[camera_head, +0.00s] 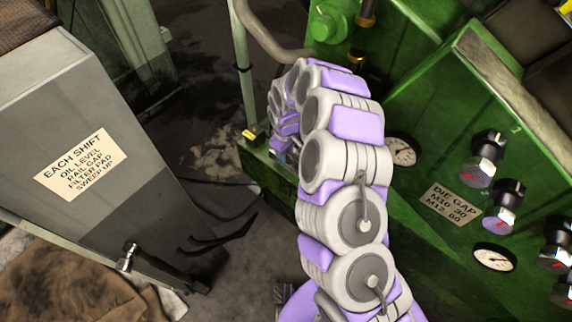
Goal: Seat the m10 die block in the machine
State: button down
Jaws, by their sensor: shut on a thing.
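My white and purple arm rises from the bottom, bends over at the top, and comes down on its far side. My gripper (284,146) is low behind the arm, at the near edge of the green machine (262,172), and is mostly covered by my own links. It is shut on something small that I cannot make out. I cannot identify the m10 die block, and the seat in the machine is not clearly visible. A small yellow-topped piece (250,134) is on the machine's edge just left of the gripper.
The green control panel (430,120) at right has gauges (401,151), several knobs (490,145) and a die gap label (452,203) reading M10 30, M12 60. A grey cabinet (80,110) with a shift notice stands left. Dark, stained floor (205,140) lies between.

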jog(key=shift+r+p, duration=0.4)
jog(key=shift+r, duration=1)
